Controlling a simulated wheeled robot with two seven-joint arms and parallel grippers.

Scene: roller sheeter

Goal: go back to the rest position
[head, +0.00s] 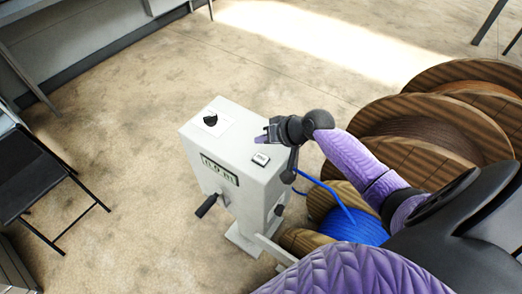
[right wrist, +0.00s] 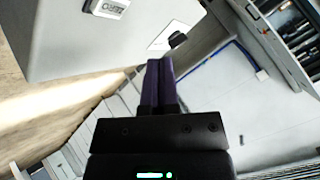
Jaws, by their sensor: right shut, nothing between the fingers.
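I cannot tell whether the fingertips touch the box. My left gripper is not in view.
Wooden cable reels (head: 430,125) stand at the right, close to my right arm. A blue cable coil (head: 352,226) sits beside the machine. A black folding chair (head: 35,185) stands at the left. The floor (head: 130,120) between chair and machine is clear.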

